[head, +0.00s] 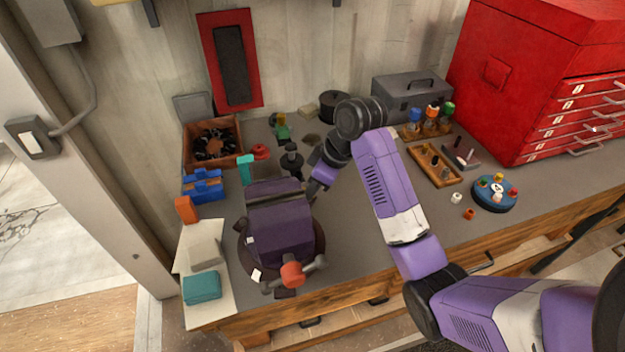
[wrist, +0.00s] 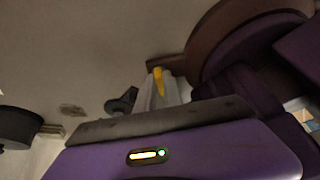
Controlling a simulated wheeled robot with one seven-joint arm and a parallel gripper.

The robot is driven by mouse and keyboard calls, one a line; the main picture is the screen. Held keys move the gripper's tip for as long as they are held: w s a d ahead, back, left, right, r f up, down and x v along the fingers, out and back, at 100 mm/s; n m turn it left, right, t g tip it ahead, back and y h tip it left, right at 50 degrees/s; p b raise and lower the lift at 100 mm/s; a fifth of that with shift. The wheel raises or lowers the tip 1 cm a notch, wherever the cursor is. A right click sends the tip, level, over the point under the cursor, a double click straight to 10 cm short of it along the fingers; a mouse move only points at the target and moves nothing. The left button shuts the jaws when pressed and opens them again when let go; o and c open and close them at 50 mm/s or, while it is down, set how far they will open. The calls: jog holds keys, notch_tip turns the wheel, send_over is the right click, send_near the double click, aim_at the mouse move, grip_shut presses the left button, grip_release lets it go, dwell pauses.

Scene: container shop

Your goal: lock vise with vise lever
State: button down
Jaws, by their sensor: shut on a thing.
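A dark purple vise (head: 278,228) stands on a round brown base on the workbench at the left. An orange-red screw hub with a bar (head: 292,275) is on its front. My gripper (head: 313,192) reaches down at the vise's back right side, its fingertips mostly hidden there. In the wrist view, the vise's round brown base (wrist: 212,50) fills the upper right. A short brown lever (wrist: 170,61) sticks out from it to the left. My gripper's fingers (wrist: 163,88), grey with a yellow stripe, are shut at this lever. The exact contact is partly hidden.
On the workbench (head: 370,240), a blue rack (head: 203,187), a wooden crate (head: 210,145) and small blocks stand left of the vise. A grey toolbox (head: 410,95), a screwdriver rack (head: 425,128) and a red cabinet (head: 530,70) stand at the right.

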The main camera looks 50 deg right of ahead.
jog(key=shift+a+r+m+h+p, duration=0.15)
jog(key=shift+m+h+p, duration=0.35)
jog(key=shift+m+p, duration=0.6)
jog(key=shift+m, duration=0.4)
jog(key=c, duration=1.5)
grip_release()
jog(key=shift+v, duration=3.85)
jog(key=shift+s+a, duration=0.1)
jog(key=shift+s, duration=0.05)
